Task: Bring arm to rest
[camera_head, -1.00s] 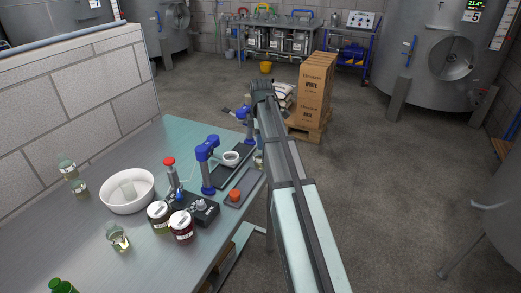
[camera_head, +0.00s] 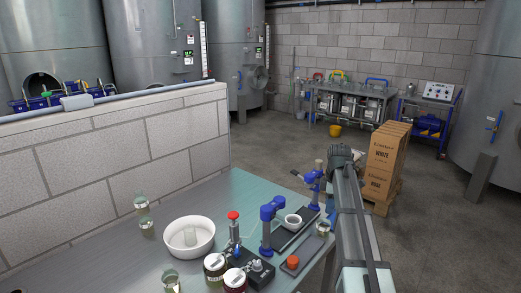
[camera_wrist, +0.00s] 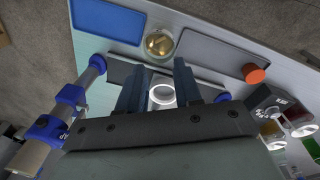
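My arm (camera_head: 355,225) reaches out from the lower right of the head view, beside the bench's right edge. My gripper's fingers are hidden in that view. In the wrist view my gripper (camera_wrist: 158,75) shows two dark fingers standing apart, with nothing held between them. A white ring-shaped cup (camera_wrist: 162,95) shows beyond the gap between the fingers; in the head view this white cup (camera_head: 293,222) sits on the blue-and-black stand (camera_head: 268,225).
The bench (camera_head: 105,262) carries a white bowl (camera_head: 168,236), lidded jars (camera_head: 235,280), glasses (camera_head: 147,227) and an orange-red piece (camera_head: 292,262) on a grey tray. A block wall (camera_head: 110,165) borders the bench. Stacked cartons (camera_head: 386,160) stand beyond my arm. Floor beyond the bench is open.

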